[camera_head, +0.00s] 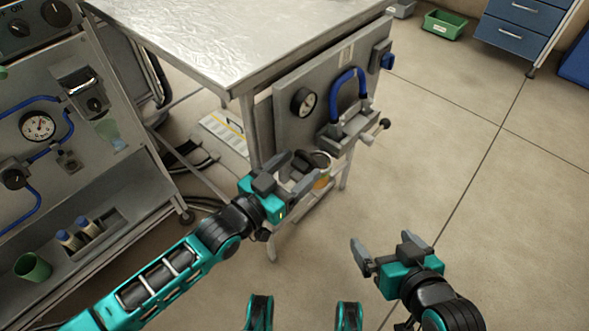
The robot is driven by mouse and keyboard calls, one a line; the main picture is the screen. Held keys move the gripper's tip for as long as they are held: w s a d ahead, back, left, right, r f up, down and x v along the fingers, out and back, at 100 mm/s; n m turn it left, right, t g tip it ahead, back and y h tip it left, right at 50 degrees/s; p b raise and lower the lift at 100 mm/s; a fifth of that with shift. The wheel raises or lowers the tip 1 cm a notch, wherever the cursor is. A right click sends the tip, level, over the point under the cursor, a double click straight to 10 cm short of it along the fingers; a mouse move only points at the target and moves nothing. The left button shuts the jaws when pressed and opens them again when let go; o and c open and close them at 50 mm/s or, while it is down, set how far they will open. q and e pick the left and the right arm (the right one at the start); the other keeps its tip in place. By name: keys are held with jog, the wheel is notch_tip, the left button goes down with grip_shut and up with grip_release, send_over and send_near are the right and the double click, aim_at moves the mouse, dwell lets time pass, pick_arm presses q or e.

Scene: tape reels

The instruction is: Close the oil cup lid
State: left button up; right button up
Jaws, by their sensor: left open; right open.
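The oil cup (323,181), small with a yellowish band, sits low on the front of the grey panel under the metal table. A dark round top (319,158) shows at its upper end; I cannot tell whether this is the lid or the open mouth. My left gripper (300,173) is open, its fingers just left of the cup and partly covering it. I cannot tell whether they touch it. My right gripper (384,252) is open and empty over the floor, lower right of the cup.
The panel (287,122) carries a gauge (304,101), a blue hose (347,84) and a lever (378,128) close to the cup. A control cabinet (85,150) stands at left.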

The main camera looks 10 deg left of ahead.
aim_at(304, 156)
pick_arm(q)
jog(key=shift+c, duration=0.2)
